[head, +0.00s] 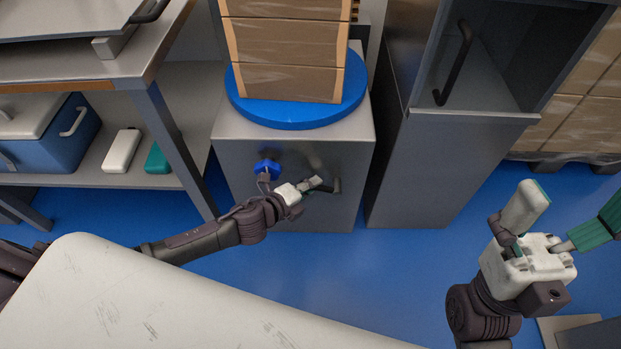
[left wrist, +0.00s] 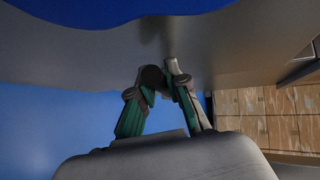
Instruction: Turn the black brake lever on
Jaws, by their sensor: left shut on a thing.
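The black brake lever (head: 336,186) is on the front face of a grey pedestal (head: 235,155), right of a blue star-shaped knob (head: 266,168). My left gripper (head: 314,186) reaches in from the left and is shut on the lever, which is partly hidden by the fingers. In the left wrist view, the fingers of the left gripper (left wrist: 160,76) come together close to the grey face. The lever's exact angle is hard to tell. My right gripper (head: 565,215) is at the right, fingers spread, empty, away from the pedestal.
A blue turntable (head: 268,112) with stacked cartons (head: 285,50) tops the pedestal. A grey cabinet (head: 420,170) stands close on the right. A shelf bench with a blue cooler (head: 60,140) is at left. A pale scratched surface (head: 170,300) fills the foreground.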

